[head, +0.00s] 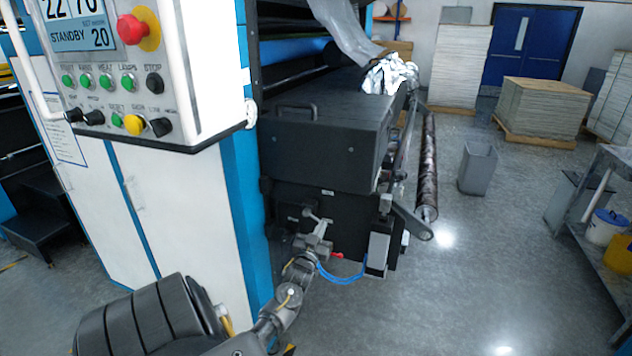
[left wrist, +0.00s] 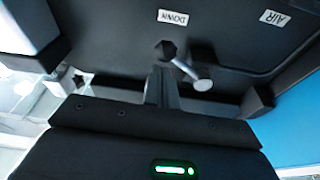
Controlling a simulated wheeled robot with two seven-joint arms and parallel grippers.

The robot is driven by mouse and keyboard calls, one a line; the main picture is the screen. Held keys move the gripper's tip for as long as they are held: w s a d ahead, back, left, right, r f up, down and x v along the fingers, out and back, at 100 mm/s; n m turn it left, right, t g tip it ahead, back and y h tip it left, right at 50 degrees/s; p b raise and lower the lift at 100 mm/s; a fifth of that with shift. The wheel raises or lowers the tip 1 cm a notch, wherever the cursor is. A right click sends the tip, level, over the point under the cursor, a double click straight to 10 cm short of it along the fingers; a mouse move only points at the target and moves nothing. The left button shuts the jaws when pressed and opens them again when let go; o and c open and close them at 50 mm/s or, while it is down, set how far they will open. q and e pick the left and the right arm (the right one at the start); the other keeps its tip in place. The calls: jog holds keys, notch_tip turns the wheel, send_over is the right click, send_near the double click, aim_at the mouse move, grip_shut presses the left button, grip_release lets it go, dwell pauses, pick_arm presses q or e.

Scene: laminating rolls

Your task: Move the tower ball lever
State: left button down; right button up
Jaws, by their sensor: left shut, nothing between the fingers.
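The ball lever (left wrist: 186,70) is a short metal rod with a pale ball end, coming from a dark pivot on a black panel in the left wrist view. Its ball hangs to the right of my left gripper's fingers (left wrist: 161,78). The fingers are shut and empty, just below the pivot in the picture; I cannot tell whether they touch the lever. In the head view my left gripper (head: 319,228) is at the machine's dark lower side, with the small lever (head: 309,212) at its tip. My right gripper is not in view.
The panel carries a DOWN label (left wrist: 173,17) and an AIR label (left wrist: 275,18). A blue hose (head: 343,279) hangs beside my left wrist. The white control cabinet (head: 130,200) stands left of the arm. Grey floor (head: 470,270) is open to the right.

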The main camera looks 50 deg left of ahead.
pick_arm(q)
jog(key=s+d+r+p, duration=0.1)
jog(key=s+d, duration=0.5)
jog(key=s, duration=0.3)
jog(key=shift+s+d, duration=0.2)
jog(key=shift+s, duration=0.15)
dwell(0.5)
